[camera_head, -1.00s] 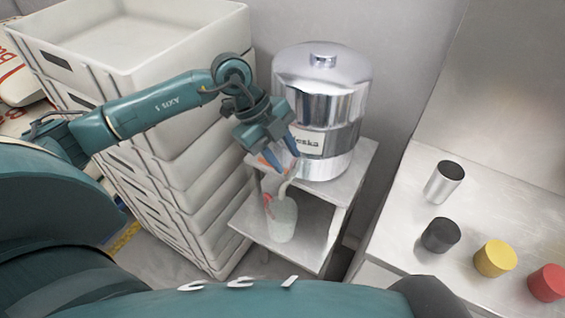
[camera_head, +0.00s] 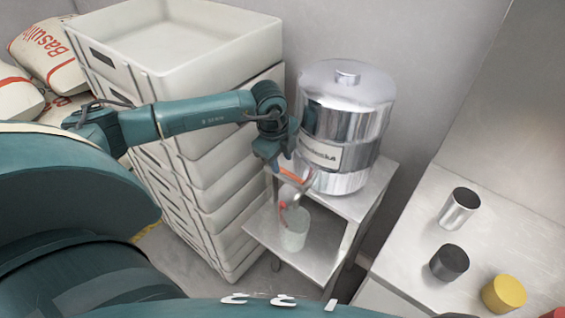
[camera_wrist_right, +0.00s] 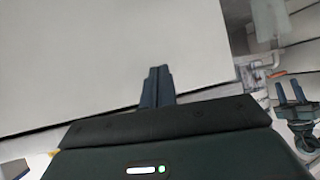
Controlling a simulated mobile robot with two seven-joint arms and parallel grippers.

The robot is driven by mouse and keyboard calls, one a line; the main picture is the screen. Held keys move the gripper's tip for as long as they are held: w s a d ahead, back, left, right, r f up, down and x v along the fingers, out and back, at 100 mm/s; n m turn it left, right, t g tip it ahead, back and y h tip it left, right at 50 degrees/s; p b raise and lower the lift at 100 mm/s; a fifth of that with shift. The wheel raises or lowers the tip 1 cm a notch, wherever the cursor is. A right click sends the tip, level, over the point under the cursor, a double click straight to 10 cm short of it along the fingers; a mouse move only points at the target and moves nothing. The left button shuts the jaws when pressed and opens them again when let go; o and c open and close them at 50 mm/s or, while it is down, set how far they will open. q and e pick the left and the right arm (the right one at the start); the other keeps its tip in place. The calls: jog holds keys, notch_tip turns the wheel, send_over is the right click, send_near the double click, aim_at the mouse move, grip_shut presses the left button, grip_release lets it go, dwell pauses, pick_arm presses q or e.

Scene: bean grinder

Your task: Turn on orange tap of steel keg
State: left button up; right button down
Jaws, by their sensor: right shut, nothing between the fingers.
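The steel keg (camera_head: 345,115), a shiny cylinder with a pale label, stands on top of a small metal shelf cart. Its orange tap (camera_head: 293,175) shows at the keg's lower front left. My left gripper (camera_head: 281,160) is just above and beside the tap with its fingers apart; I cannot tell whether a finger touches it. The left gripper also shows at the right edge of the right wrist view (camera_wrist_right: 291,92), its fingers apart and empty. My right gripper (camera_wrist_right: 158,86) is shut and empty in front of a pale surface. It is outside the head view.
A translucent container (camera_head: 294,231) stands on the cart's lower shelf (camera_head: 318,258) below the tap. Stacked white crates (camera_head: 200,165) stand close on the left. A counter on the right holds a steel cup (camera_head: 459,209), a black cylinder (camera_head: 449,263) and a yellow one (camera_head: 503,294).

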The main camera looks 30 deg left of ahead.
aim_at(283, 169)
pick_arm(q)
jog(key=shift+w+f, duration=0.15)
jog(key=shift+f, duration=0.65)
jog(key=shift+w+f, duration=0.15)
jog(key=shift+f, duration=0.6)
grip_shut()
